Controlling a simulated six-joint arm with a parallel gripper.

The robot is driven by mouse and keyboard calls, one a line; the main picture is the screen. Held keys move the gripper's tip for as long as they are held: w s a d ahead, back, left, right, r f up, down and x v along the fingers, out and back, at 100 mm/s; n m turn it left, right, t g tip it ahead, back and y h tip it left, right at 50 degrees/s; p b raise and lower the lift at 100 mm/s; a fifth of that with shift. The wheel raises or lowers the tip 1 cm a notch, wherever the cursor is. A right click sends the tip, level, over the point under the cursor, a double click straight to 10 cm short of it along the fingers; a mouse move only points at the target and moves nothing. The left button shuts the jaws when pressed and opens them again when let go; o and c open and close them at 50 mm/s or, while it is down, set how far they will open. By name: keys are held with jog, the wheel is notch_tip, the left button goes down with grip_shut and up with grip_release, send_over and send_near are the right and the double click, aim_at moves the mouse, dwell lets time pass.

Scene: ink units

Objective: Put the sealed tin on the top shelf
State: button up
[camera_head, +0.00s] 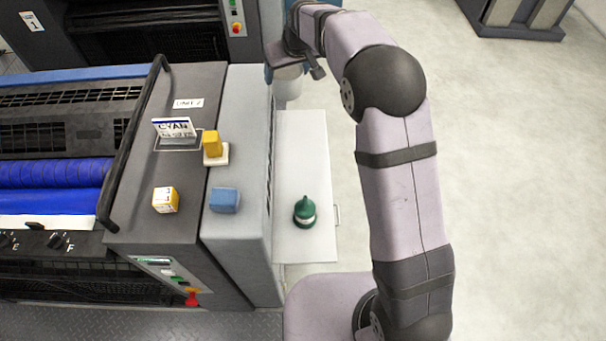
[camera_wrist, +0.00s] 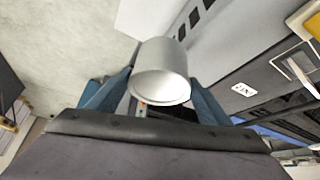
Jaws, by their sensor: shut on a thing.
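My gripper (camera_wrist: 157,100) is shut on a plain silver-grey tin (camera_wrist: 160,72); its blue fingers press on both sides. The tin's round end with a rim faces the wrist camera. In the head view my gripper (camera_head: 284,68) is at the top centre, partly hidden by my own wrist. The tin (camera_head: 289,88) shows below it as a pale cylinder, in front of the far end of a white flat surface (camera_head: 300,160). I cannot tell whether it touches anything. No shelf levels can be made out clearly, so I cannot tell which surface is the top shelf.
A green conical-topped container (camera_head: 305,212) stands on the white surface. A grey cabinet top (camera_head: 237,130) beside it bears a blue block (camera_head: 224,200) and a yellow block on a white pad (camera_head: 216,160). A yellow-white box (camera_head: 165,200) and a CYAN card (camera_head: 174,128) stand farther left. Open floor lies right.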

jog(key=s+d+f+m+h+b, duration=0.1)
jog(key=s+d+f+m, duration=0.1)
jog(key=s+d+f, duration=0.35)
jog(key=s+d+f+m+h+b, duration=0.1)
jog(key=s+d+f+b, duration=0.15)
jog(key=s+d, duration=0.55)
jog(key=w+a+f+b, duration=0.4)
jog(key=w+b, duration=0.1)
jog(key=w, duration=0.3)
jog(key=w+a+f+b, duration=0.5)
jog(key=w+b, duration=0.1)
jog(key=w, duration=0.2)
jog(key=shift+a+n+y, duration=0.3)
jog(key=shift+y, duration=0.1)
jog(key=shift+w+f, duration=0.1)
jog(key=shift+f, duration=0.05)
jog(key=shift+f+p, duration=1.05)
jog(key=shift+f, duration=3.85)
